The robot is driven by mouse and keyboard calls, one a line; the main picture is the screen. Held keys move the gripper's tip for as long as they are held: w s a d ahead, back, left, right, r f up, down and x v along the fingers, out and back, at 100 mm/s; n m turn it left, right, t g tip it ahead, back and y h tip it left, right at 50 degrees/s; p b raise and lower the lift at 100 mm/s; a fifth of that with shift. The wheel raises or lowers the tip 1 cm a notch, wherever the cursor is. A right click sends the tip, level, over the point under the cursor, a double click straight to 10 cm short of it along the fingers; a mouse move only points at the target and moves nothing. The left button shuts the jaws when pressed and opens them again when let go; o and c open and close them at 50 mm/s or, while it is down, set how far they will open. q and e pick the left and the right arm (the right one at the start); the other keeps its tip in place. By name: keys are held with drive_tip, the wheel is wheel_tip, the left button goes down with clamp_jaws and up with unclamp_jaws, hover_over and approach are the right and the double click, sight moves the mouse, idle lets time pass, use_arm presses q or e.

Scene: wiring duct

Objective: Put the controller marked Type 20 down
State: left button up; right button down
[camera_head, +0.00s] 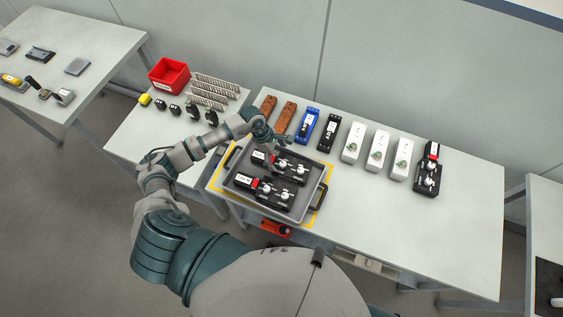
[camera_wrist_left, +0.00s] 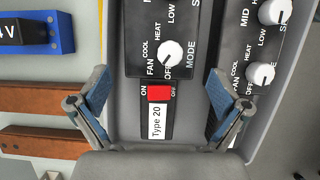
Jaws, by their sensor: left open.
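The controller marked Type 20 (camera_wrist_left: 158,110) is black with a red switch and white knobs. It lies in the grey tray (camera_head: 233,189), on the side toward the back of the table; it also shows in the head view (camera_head: 292,163). My left gripper (camera_wrist_left: 157,88) is open, with one finger on each side of the controller's labelled end. In the head view my left gripper (camera_head: 268,141) is over that end and partly hides it. Whether the fingers touch the controller is unclear. My right gripper is not in view.
A second black controller (camera_head: 280,195) lies beside it in the tray. Behind stand brown blocks (camera_head: 284,117), a blue block (camera_head: 306,125), a black block (camera_head: 328,133) and white units (camera_head: 377,150). Another controller (camera_head: 428,171) stands at the right. The table's front right is clear.

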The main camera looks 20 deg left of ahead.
use_arm(q)
drive_tip(key=b+v, duration=0.1)
drive_tip(key=v, duration=0.5)
drive_tip(key=shift+r, duration=0.1)
drive_tip(key=shift+a+r, duration=0.25)
drive_tip(key=shift+r, duration=0.1)
